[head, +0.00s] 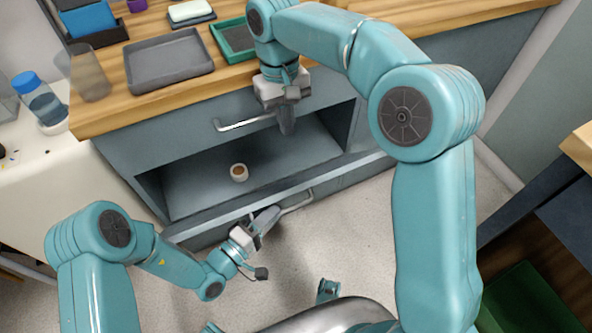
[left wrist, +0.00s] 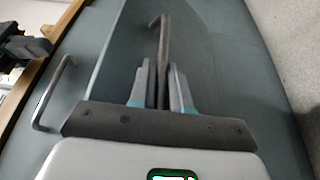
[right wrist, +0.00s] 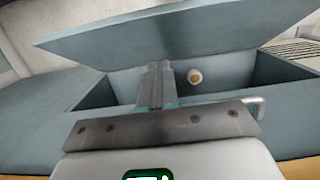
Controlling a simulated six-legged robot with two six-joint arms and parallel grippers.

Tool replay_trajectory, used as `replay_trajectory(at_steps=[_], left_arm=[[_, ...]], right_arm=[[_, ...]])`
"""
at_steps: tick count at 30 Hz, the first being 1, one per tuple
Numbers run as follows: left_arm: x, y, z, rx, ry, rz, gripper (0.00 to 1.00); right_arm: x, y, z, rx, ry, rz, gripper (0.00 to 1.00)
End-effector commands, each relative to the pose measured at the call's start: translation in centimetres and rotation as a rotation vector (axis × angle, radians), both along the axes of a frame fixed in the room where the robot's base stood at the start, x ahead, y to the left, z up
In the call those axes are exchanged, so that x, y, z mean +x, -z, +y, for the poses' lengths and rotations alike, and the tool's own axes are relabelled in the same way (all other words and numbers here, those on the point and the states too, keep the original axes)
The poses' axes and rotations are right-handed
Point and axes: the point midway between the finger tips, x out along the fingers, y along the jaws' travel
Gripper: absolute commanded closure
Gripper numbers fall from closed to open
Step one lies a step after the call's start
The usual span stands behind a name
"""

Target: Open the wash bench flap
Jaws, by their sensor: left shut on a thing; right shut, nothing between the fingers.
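The wash bench (head: 180,135) has a grey-blue front. Its flap (head: 345,170) is a long panel tilted outward along the lower side of an open compartment; it also shows as a slanted panel in the right wrist view (right wrist: 190,32). My left gripper (head: 268,216) is shut on the flap's metal bar handle (head: 300,203); the bar rises between its fingers in the left wrist view (left wrist: 162,35). My right gripper (head: 287,124) is shut and empty, in front of the upper bench front at the opening's upper edge. Its fingers (right wrist: 158,82) point toward the opening.
A small cup with brown contents (head: 239,173) stands inside the compartment. A second bar handle (head: 245,124) sits on the front above, left of my right gripper. The worktop holds a grey tray (head: 165,62) and a green-rimmed tray (head: 220,40).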

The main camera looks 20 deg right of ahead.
Motion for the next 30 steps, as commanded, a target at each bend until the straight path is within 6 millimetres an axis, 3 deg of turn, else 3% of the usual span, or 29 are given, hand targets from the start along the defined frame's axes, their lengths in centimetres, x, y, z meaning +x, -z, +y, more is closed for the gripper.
replay_trajectory(at_steps=[5,16,22,30], left_arm=[[0.1,0.0,0.0,-0.001,-0.001,-0.001,1.00],[0.1,0.0,0.0,0.000,0.000,-0.001,1.00],[0.0,0.0,0.0,0.000,0.000,-0.001,1.00],[0.0,0.0,0.0,0.000,-0.001,-0.001,1.00]], right_arm=[[-0.3,2.1,0.1,-0.004,0.002,0.000,1.00],[-1.7,9.9,0.0,-0.003,0.000,0.002,1.00],[-4.0,11.4,-0.1,-0.001,0.001,-0.001,1.00],[-4.8,12.0,-0.1,-0.001,0.002,-0.004,1.00]])
